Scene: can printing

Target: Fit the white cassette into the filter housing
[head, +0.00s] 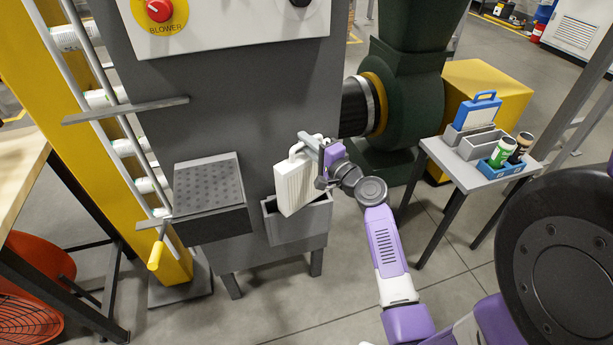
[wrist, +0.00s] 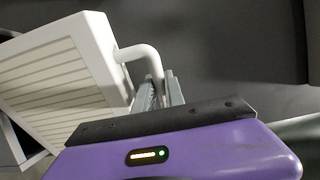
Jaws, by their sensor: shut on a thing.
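The white cassette (head: 294,184) is a ribbed, box-like panel with a looped handle. My gripper (head: 316,145) is shut on that handle, and in the wrist view the gripper's fingers (wrist: 161,92) close on the white handle bar. The cassette body (wrist: 65,85) fills the left of the wrist view and hangs tilted. The filter housing (head: 297,222) is a grey open-topped box on the front of the grey cabinet. The cassette is over its left part, and its lower end overlaps the housing's opening. I cannot tell whether it touches the rim or how deep it reaches.
A dark perforated box (head: 208,190) juts from the cabinet (head: 225,100) left of the housing. A green blower (head: 408,110) stands to the right. A side table (head: 485,178) holds grey bins, a blue case (head: 476,110) and cans in a blue tray. Floor in front is clear.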

